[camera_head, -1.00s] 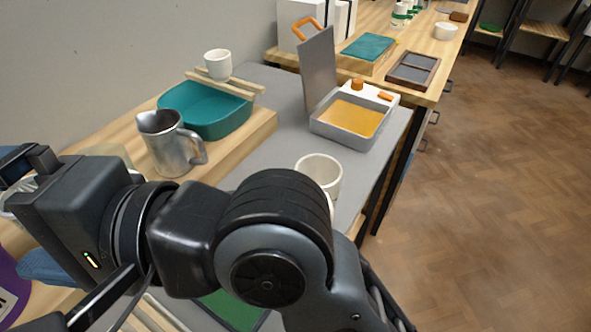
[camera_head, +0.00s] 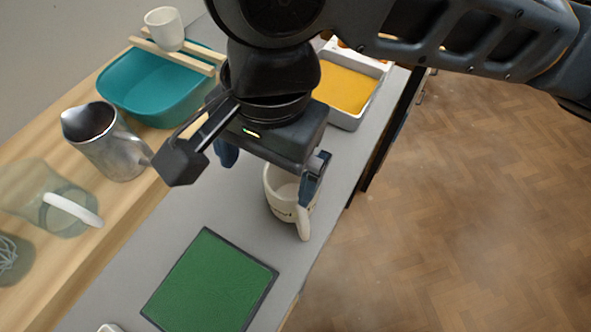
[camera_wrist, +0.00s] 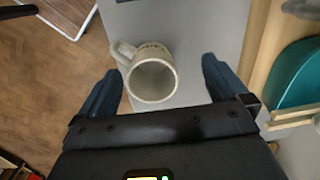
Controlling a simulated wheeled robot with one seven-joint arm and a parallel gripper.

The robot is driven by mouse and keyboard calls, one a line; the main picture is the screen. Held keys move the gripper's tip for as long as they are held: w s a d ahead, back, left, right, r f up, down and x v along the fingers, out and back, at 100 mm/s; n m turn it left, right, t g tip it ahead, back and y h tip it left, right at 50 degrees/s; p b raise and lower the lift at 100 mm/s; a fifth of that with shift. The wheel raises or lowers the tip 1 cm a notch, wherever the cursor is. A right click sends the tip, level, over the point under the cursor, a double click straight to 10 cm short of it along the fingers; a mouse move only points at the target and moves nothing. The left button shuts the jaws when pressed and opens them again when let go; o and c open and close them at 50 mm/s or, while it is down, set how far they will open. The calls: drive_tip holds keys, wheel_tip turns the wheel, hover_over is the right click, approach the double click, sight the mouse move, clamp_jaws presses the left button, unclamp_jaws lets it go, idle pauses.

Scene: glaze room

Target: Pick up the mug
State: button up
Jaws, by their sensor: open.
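The white mug (camera_head: 277,182) stands upright on the grey bench top, its handle toward the near right in the head view. In the wrist view the mug (camera_wrist: 152,82) shows from above, empty, with dark lettering on its side and its handle at upper left. My gripper (camera_head: 267,172) is open and points down above the mug. In the wrist view the fingers of my gripper (camera_wrist: 160,64) lie on either side of the mug, with a wider gap on the right. No contact shows. The right finger hides part of the mug in the head view.
A green mat (camera_head: 210,285) lies nearer on the bench. A metal pitcher (camera_head: 112,150), a clear jug (camera_head: 50,200) and a teal basin (camera_head: 155,85) stand left. A white cup (camera_head: 165,28) rests on slats over the basin. A yellow-filled tray (camera_head: 345,88) is behind.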

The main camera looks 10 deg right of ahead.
drive_tip(key=w+d+h, duration=0.1)
drive_tip(key=d, duration=0.2)
hover_over(290, 185)
drive_tip(key=s, duration=0.3)
drive_tip(key=shift+m, duration=0.3)
drive_tip(key=shift+s+a+f+b, duration=0.1)
drive_tip(key=shift+f+b, duration=0.1)
drive_tip(key=shift+f, duration=1.8)
drive_tip(key=shift+s+a+f+b, duration=0.1)
drive_tip(key=shift+f+b, duration=0.1)
drive_tip(key=shift+f, duration=1.75)
drive_tip(key=shift+c, duration=0.5)
drive_tip(key=c, duration=1)
drive_tip(key=shift+c, duration=0.2)
drive_tip(key=shift+r, duration=0.15)
drive_tip(key=s+d+r, duration=0.2)
drive_tip(key=d+r, duration=0.8)
drive_tip(key=d, duration=0.1)
drive_tip(key=shift+s+d+r+p, duration=0.2)
drive_tip(key=shift+s+r+p, duration=0.1)
drive_tip(key=shift+r+p, duration=0.1)
